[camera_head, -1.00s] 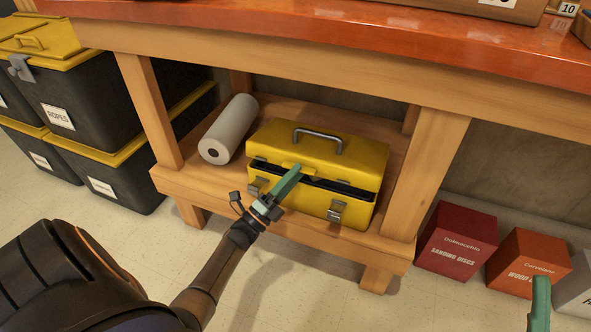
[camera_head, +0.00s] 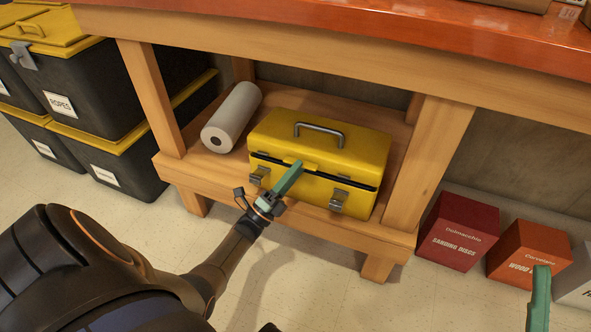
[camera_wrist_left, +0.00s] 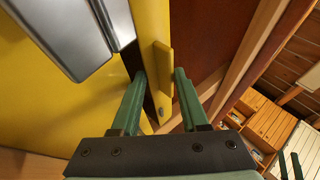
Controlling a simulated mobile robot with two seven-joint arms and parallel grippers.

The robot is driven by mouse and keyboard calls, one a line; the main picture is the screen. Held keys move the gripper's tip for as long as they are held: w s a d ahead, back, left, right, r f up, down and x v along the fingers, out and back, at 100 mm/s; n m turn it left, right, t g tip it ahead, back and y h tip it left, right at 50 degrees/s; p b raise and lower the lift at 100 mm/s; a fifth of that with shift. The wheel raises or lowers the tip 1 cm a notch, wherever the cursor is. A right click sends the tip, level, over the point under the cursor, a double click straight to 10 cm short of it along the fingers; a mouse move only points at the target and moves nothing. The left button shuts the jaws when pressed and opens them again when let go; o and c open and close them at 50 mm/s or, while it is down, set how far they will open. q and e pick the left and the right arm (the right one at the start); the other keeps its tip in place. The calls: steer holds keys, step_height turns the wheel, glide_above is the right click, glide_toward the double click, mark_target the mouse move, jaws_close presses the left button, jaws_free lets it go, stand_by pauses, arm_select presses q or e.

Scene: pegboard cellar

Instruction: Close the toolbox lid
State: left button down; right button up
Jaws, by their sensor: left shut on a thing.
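The yellow toolbox (camera_head: 313,190) stands on the low wooden shelf in the head view. Its lid (camera_head: 275,130), with a grey handle on top, is almost down. A narrow dark gap shows between lid and body along the front. Two silver latches hang on the front, one on each side. My left gripper (camera_head: 298,167) reaches in from the lower left and is shut on the yellow tab (camera_wrist_left: 163,68) at the lid's front edge. In the left wrist view the tab sits between the green fingers. Of my right gripper (camera_head: 540,285), only a green finger shows at the lower right.
A white paper roll (camera_head: 232,115) lies left of the toolbox on the shelf (camera_head: 185,168). Wooden legs flank the shelf, under an orange-red benchtop (camera_head: 330,32). Black bins with yellow lids stand at left. Red (camera_head: 458,232) and orange (camera_head: 527,250) boxes sit on the floor at right.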

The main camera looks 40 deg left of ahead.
arm_select(q)
steer(key=c, duration=0.6)
jaws_free()
steer(key=shift+r, duration=0.15)
